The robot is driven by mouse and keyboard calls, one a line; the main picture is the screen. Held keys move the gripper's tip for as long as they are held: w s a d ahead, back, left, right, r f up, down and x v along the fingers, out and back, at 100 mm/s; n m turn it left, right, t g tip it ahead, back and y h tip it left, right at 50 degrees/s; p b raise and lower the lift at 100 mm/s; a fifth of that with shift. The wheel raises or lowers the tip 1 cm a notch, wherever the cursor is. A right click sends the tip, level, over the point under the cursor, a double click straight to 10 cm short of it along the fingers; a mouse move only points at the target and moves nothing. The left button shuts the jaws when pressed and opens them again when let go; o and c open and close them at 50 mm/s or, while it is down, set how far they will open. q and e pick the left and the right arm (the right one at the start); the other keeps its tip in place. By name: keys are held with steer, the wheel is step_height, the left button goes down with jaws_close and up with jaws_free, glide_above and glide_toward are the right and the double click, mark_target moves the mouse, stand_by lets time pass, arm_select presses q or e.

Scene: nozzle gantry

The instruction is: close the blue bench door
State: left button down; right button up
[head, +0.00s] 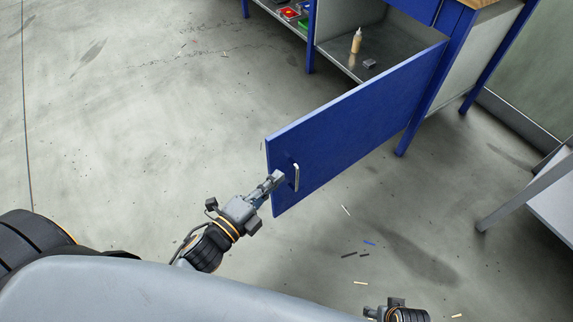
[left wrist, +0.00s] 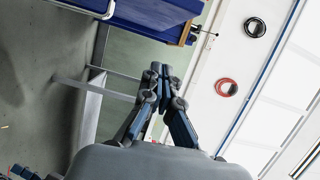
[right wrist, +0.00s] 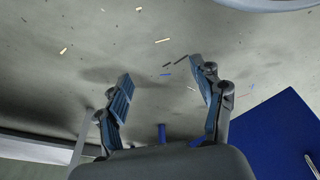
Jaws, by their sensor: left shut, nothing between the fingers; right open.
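The blue bench door (head: 350,130) stands wide open, swung out from the blue bench (head: 440,85). Its pale bar handle (head: 296,177) is near the free edge. My left gripper (head: 279,176) is shut and empty, its tips over the door's face just left of the handle; I cannot tell whether they touch. In the left wrist view the shut fingertips (left wrist: 158,74) are below the door (left wrist: 155,12). My right gripper is open and empty in the right wrist view (right wrist: 163,82), with the door (right wrist: 270,135) to its right. In the head view only part of the right wrist shows, at the bottom.
The open compartment holds a bottle (head: 356,41) and a small grey block (head: 369,64). Red and green bins (head: 288,13) sit on the shelf to the left. A grey table (head: 555,190) stands at right. Small scraps (head: 360,253) lie on the otherwise clear floor.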

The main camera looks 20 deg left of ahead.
mark_target(291, 142)
arm_select(q)
steer(key=shift+w+d+r, duration=0.1)
steer(key=shift+w+r, duration=0.05)
steer(key=shift+w, duration=1.8)
steer(key=shift+w+d+r, duration=0.1)
steer(key=shift+w+r, duration=0.1)
steer(key=shift+w, duration=1.7)
steer(key=shift+w+r, duration=0.15)
steer(key=shift+w, duration=1.8)
arm_select(e)
steer(key=shift+w+r, duration=0.2)
steer(key=shift+r, duration=0.35)
steer(key=shift+w+r, duration=0.15)
steer(key=shift+r, duration=0.35)
arm_select(q)
steer(key=shift+m, duration=0.3)
